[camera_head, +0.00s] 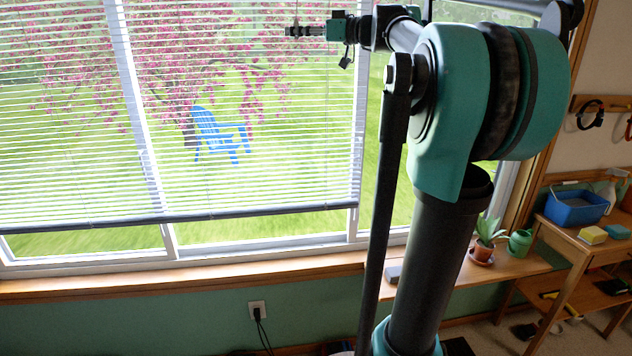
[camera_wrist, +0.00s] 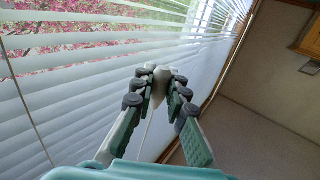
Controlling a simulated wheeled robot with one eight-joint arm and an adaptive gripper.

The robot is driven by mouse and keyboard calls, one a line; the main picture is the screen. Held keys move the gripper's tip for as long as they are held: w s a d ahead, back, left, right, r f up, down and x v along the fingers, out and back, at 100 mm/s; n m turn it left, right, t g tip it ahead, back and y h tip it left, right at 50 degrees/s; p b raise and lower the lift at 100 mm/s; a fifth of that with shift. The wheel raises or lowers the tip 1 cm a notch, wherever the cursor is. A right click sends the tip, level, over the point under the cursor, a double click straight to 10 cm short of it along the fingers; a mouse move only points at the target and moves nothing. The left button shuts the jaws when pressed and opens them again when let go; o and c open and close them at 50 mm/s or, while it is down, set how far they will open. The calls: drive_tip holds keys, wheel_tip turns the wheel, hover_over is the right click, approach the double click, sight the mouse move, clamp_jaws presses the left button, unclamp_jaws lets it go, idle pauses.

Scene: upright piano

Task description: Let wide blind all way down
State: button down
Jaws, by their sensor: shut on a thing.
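The wide blind (camera_head: 180,216) hangs over the large window with its slats spread. Its dark bottom rail hangs above the window's lower frame, and a strip of bare glass shows beneath it. My gripper (camera_head: 300,31) is high in front of the blind, near its right part. In the wrist view my gripper (camera_wrist: 160,80) is shut on a white cord tassel (camera_wrist: 158,88), and a thin pale cord (camera_wrist: 148,130) shows between the fingers. The blind's slats (camera_wrist: 60,95) fill the left of that view. The cord is too thin to follow in the head view.
A wooden sill (camera_head: 190,284) runs under the window. A potted plant (camera_head: 484,243) and a green watering can (camera_head: 520,243) stand at the right. A blue tub (camera_head: 577,206) sits on a wooden stand. My arm hides the window's right part.

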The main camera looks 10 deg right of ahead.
drive_tip(key=shift+r, duration=0.3)
wheel_tip(320, 180, up, 9)
idle(0.6)
drive_tip(key=shift+r, duration=0.1)
wheel_tip(320, 180, up, 9)
idle(0.6)
drive_tip(key=d+r, duration=0.5)
drive_tip(key=shift+r, duration=0.15)
idle(1.0)
idle(0.3)
